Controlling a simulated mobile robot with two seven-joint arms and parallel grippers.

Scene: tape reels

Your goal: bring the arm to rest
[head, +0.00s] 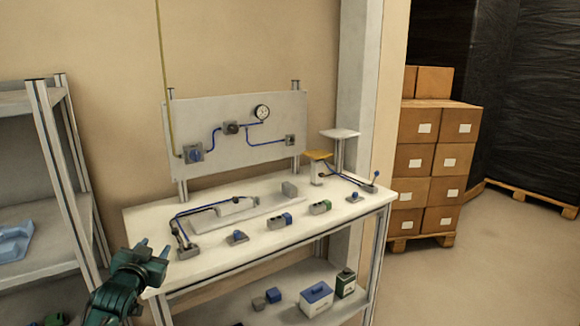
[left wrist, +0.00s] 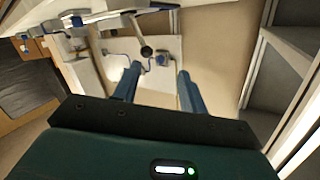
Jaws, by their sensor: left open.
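My left gripper (head: 154,248) is at the lower left in the head view, in front of the left front corner of the white workbench (head: 215,262). Its two blue fingers are apart with nothing between them. In the left wrist view the open gripper (left wrist: 160,72) points toward the upright grey panel (left wrist: 165,92), which lies beyond the fingertips. The right gripper is in neither view.
A grey shelf rack (head: 45,120) stands left of the bench. Stacked cartons (head: 430,160) stand right, beside open floor.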

